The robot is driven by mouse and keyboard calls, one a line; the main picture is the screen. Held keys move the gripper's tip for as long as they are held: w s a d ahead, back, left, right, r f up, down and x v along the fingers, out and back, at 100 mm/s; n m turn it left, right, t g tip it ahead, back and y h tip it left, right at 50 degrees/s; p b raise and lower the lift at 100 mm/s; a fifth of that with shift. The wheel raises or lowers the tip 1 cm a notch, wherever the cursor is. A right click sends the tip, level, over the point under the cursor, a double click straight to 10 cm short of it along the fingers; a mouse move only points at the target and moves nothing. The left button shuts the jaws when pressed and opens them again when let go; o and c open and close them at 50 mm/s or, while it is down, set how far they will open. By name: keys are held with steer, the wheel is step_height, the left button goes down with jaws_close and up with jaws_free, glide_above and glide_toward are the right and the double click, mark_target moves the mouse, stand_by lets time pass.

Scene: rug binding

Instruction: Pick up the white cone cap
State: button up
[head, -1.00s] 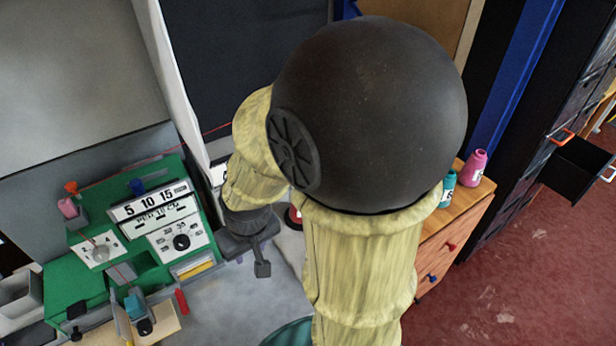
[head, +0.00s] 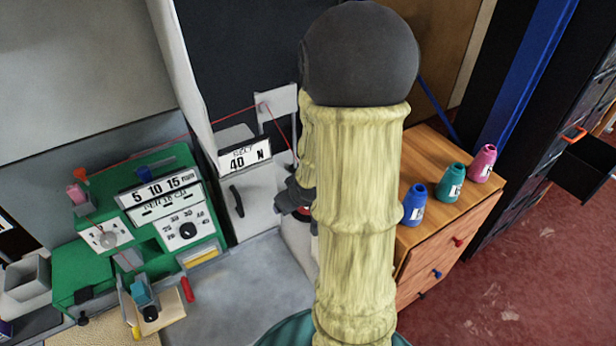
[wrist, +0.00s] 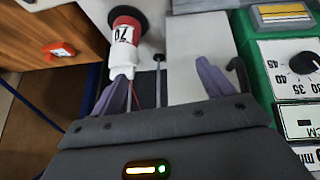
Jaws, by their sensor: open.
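A white cone-shaped piece with dark print, apparently the white cone cap (wrist: 124,40), shows in the wrist view beyond my left-hand finger. It sits against a red and black round part (wrist: 127,17). In the head view my gripper (head: 299,198) is partly behind my arm, and the white piece is mostly hidden there.
A green machine (head: 140,240) with a dial stands at left. A white panel marked 40 N (head: 244,156) is left of my gripper. Blue (head: 415,205), green (head: 451,183) and pink (head: 483,163) cones stand on a wooden drawer cabinet (head: 455,225) at right. A red thread (head: 200,130) runs across.

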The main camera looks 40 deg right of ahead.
steer(key=s+d+f+t, duration=0.1)
steer(key=d+t, duration=0.5)
steer(key=d, duration=0.6)
steer(key=shift+s+f+m+y+b, duration=0.3)
steer(key=shift+f+m+y, duration=0.1)
steer(key=shift+f, duration=0.05)
steer(key=p+x, duration=0.2)
steer(key=x, duration=1)
steer(key=shift+w+r, duration=0.15)
steer(key=shift+w, duration=0.05)
steer(key=shift+r+p+x, duration=0.15)
steer(key=shift+p+x, duration=0.35)
steer(key=shift+x, duration=0.8)
steer(key=shift+r+p+x, duration=0.15)
steer(key=shift+p+x, duration=0.35)
steer(key=shift+x, duration=0.8)
steer(key=shift+w+a, duration=0.1)
steer(key=shift+w, duration=0.05)
